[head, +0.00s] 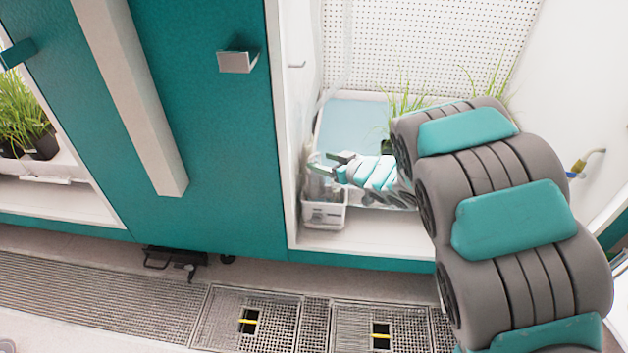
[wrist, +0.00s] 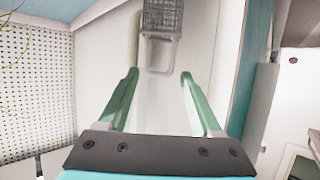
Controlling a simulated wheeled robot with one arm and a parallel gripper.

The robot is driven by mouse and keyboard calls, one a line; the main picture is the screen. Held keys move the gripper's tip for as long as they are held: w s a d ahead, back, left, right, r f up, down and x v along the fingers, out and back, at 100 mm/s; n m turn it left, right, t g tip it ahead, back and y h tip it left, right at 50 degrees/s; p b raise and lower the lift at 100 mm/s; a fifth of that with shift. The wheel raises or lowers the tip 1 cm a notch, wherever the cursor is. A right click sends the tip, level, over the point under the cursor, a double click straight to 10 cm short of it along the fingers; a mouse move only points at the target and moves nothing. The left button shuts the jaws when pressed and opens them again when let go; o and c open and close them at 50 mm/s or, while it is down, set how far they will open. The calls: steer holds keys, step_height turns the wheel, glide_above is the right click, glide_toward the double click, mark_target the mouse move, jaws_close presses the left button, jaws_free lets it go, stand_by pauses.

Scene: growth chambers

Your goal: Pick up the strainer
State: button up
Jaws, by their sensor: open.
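A grey mesh basket (wrist: 163,17), which looks like the strainer, shows at the top of the wrist view, partly cut off by the frame. A pale, smooth part (wrist: 159,52) extends from its near side. My gripper (wrist: 160,73) is open and empty, with the basket beyond its fingertips and roughly between their lines. In the head view my gripper (head: 329,168) is inside the open chamber, above and beside a small white basket (head: 324,216) at the chamber's left front corner. Clear material in and around that basket blurs its contents. I cannot tell whether the two baskets are one thing.
The chamber has a white floor (head: 372,237), a perforated back wall (head: 425,45) and a pale blue tray (head: 350,115). Grass plants (head: 405,98) stand behind my arm. A closed teal door (head: 205,130) is at the left. Floor grates (head: 255,318) lie in front.

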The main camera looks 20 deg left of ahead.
mark_target(315, 159)
steer(key=shift+f+x, duration=0.2)
steer(key=shift+x, duration=2.4)
steer(key=shift+d, duration=0.1)
steer(key=shift+w, duration=0.1)
jaws_close()
